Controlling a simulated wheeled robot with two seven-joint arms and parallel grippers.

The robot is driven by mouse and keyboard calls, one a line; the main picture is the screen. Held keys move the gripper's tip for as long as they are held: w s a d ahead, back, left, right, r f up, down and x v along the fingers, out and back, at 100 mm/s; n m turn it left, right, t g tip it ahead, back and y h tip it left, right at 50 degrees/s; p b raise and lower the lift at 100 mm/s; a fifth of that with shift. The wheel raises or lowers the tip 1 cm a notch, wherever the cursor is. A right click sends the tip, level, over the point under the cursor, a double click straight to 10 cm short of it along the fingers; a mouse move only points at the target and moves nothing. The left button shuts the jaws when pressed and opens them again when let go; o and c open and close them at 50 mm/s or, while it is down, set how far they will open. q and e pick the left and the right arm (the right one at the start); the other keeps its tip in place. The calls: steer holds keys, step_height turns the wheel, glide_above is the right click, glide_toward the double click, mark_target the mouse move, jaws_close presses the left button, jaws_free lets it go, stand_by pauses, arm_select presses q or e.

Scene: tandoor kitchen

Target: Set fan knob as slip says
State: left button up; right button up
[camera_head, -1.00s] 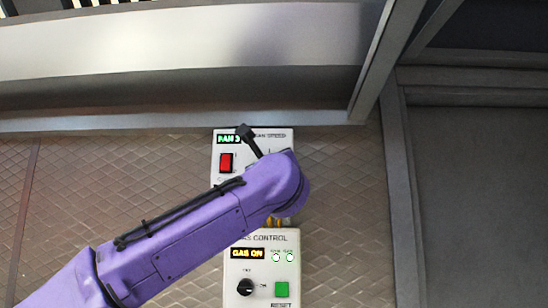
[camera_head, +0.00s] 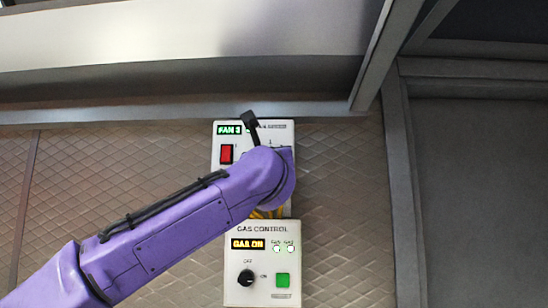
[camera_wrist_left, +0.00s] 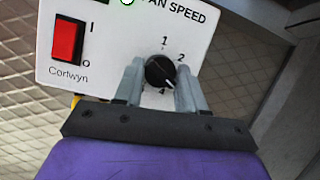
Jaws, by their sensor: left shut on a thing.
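The white fan panel (camera_head: 226,172) is on the wall, mostly behind my left arm in the head view. Its green display (camera_head: 229,129) reads FAN 3. In the left wrist view, the fan panel (camera_wrist_left: 110,30) shows a round black fan knob (camera_wrist_left: 160,70) with marks 1, 2 and 4 visible. The knob's white pointer line slants to the lower right, between 2 and 4. My left gripper (camera_wrist_left: 157,74) is shut on the knob, one finger on each side. My left arm hides the knob in the head view. No slip is visible. My right gripper is out of view.
A red switch (camera_head: 226,154) is left of the knob; it also shows in the wrist view (camera_wrist_left: 68,42). Below is a gas control panel (camera_head: 233,268) reading GAS ON, with a black knob (camera_head: 246,277) and green button (camera_head: 282,280). A metal hood (camera_head: 180,90) overhangs above.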

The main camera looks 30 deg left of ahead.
arm_select(q)
steer(key=shift+s+a+r+m+t+h+p, duration=0.15)
steer(key=shift+m+h, duration=0.55)
steer(key=shift+m, duration=0.8)
steer(key=shift+w+m+t+h+p, duration=0.15)
steer(key=shift+m+h, duration=0.55)
steer(key=shift+m, duration=0.8)
steer(key=shift+s+a+r+m+t+h+p, duration=0.15)
steer(key=shift+m+h, duration=0.55)
steer(key=shift+m, duration=0.8)
steer(key=o, duration=1)
steer(key=shift+d, duration=0.1)
steer(key=shift+d+f+m, duration=0.1)
steer(key=shift+f+m, duration=0.05)
steer(key=shift+m, duration=0.15)
